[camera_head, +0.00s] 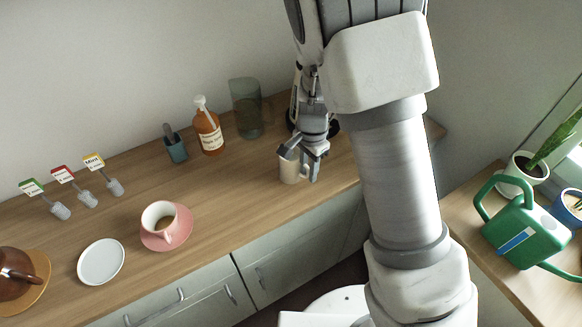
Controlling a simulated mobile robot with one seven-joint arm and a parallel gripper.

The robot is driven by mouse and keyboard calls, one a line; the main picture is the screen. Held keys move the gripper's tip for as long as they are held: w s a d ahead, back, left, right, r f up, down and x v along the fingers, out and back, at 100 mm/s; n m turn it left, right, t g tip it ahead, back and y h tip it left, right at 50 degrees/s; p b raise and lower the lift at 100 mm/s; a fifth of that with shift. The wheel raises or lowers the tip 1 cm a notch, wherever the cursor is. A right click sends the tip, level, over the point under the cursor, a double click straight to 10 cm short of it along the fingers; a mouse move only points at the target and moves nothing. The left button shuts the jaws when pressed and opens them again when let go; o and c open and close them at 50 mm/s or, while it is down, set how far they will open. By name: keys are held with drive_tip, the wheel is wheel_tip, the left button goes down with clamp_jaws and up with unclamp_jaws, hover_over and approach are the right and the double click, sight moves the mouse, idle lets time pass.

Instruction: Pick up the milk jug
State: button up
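A small cream jug (289,170), which looks like the milk jug, is at the right part of the wooden counter. It looks upright; whether its base touches the counter is unclear. My gripper (300,163) is at the jug from above, pointing down. One finger is over the jug's upper left, the other at its right side. The fingers are apart with the jug's upper part between or just behind them. I cannot tell whether they press on it. The fingers hide part of the jug's rim and right side.
A grey-green glass (245,108), an amber bottle (209,132) and a teal cup (175,148) stand behind and left. A pink cup and saucer (164,240), a white plate (101,262) and a brown teapot (18,272) are further left. A green watering can (522,232) is at right.

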clamp_jaws()
drive_tip(key=shift+w+r, duration=0.1)
idle(1.2)
